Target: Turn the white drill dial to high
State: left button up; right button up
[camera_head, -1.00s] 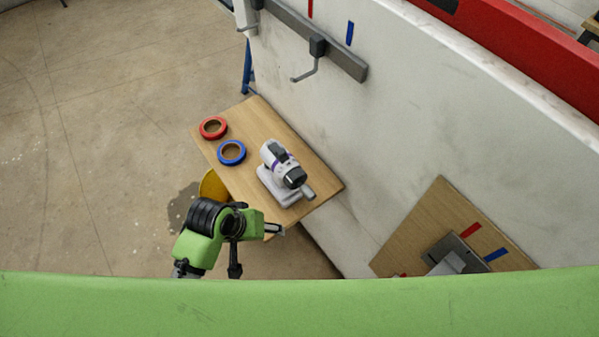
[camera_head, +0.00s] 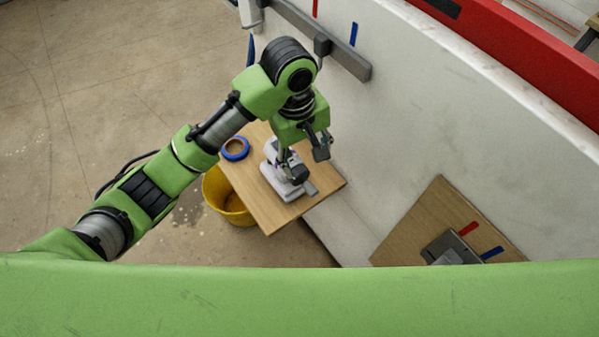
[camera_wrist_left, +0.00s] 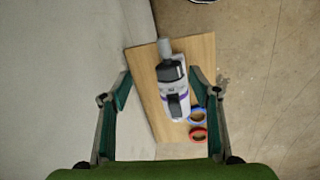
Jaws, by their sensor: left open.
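The white drill (camera_head: 270,152) stands on its pale base on a small wooden table (camera_head: 270,218). In the head view my left gripper (camera_head: 303,154) hangs over the drill and hides part of it. In the left wrist view the drill (camera_wrist_left: 172,98) lies between the two spread fingers of the left gripper (camera_wrist_left: 162,88), with its grey nose pointing up the picture. The fingers are open, with nothing between them that I can see touched. The drill has a dark collar and a purple band. I cannot make out the dial's setting. My right gripper is not in view.
A blue tape roll (camera_head: 235,148) lies on the table; a red roll (camera_wrist_left: 198,134) shows in the wrist view. A yellow bucket (camera_head: 232,208) stands on the floor. A white wall (camera_head: 420,110) with a grey rail (camera_head: 345,62) runs close behind the table.

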aim_at(299, 171)
pick_arm(q)
jog(key=shift+w+a+f+n+y+b, duration=0.1)
jog(key=shift+w+a+n+y+b, duration=0.2)
jog(key=shift+w+a+n+y, duration=0.5)
jog(key=f+p, duration=0.1)
jog(key=f, duration=0.3)
jog(key=f+p, duration=0.1)
jog(key=f, duration=0.4)
jog(key=shift+w+a+f+p, duration=0.1)
jog(key=shift+w+p, duration=0.1)
jog(key=shift+p, duration=0.15)
jog(key=shift+f, duration=0.75)
jog(key=c, duration=1.1)
